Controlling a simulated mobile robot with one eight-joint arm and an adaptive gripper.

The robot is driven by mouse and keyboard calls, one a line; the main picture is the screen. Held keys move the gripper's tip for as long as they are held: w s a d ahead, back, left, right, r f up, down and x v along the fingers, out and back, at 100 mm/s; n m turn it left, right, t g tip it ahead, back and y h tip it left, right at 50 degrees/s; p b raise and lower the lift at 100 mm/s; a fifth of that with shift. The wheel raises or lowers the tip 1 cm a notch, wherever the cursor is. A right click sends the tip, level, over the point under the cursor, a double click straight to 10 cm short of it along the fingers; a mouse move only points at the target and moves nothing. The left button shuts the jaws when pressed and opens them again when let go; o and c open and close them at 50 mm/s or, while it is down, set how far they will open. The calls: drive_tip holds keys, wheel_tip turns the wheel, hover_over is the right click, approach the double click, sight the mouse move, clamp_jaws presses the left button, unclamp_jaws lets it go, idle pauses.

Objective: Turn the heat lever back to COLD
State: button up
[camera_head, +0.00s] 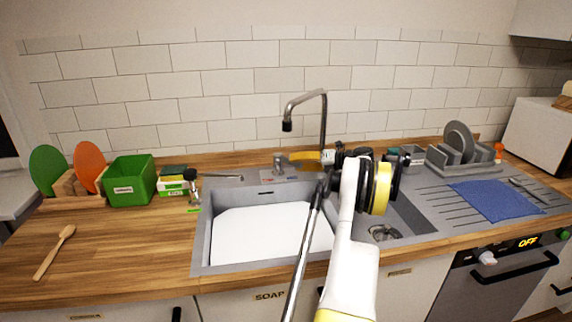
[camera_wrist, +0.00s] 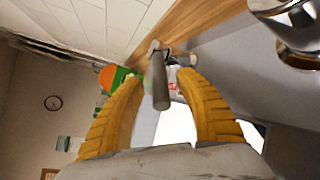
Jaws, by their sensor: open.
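The heat lever (camera_head: 280,162) is a small grey lever behind the sink, left of the tap's base. In the wrist view its grey rod (camera_wrist: 160,82) points toward the camera, between my two yellow fingers. My gripper (camera_head: 304,157) reaches in from the right at the back of the sink. In the wrist view my gripper (camera_wrist: 161,77) is open, with a finger on either side of the rod and visible gaps. A label plate (camera_head: 280,177) lies in front of the lever, with a bit of red showing in the wrist view (camera_wrist: 173,86). Its wording is too small to read.
The tall chrome tap (camera_head: 324,110) stands close to my gripper, and chrome metal (camera_wrist: 293,22) fills the wrist view's upper right. A small side tap (camera_head: 205,177) and green bin (camera_head: 130,182) stand left. The sink (camera_head: 205,245) lies in front; a dish rack (camera_head: 450,165) stands right.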

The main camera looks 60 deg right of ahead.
drive_tip(key=v, duration=0.6)
drive_tip(key=shift+s, duration=0.35)
drive_tip(key=shift+d, duration=0.1)
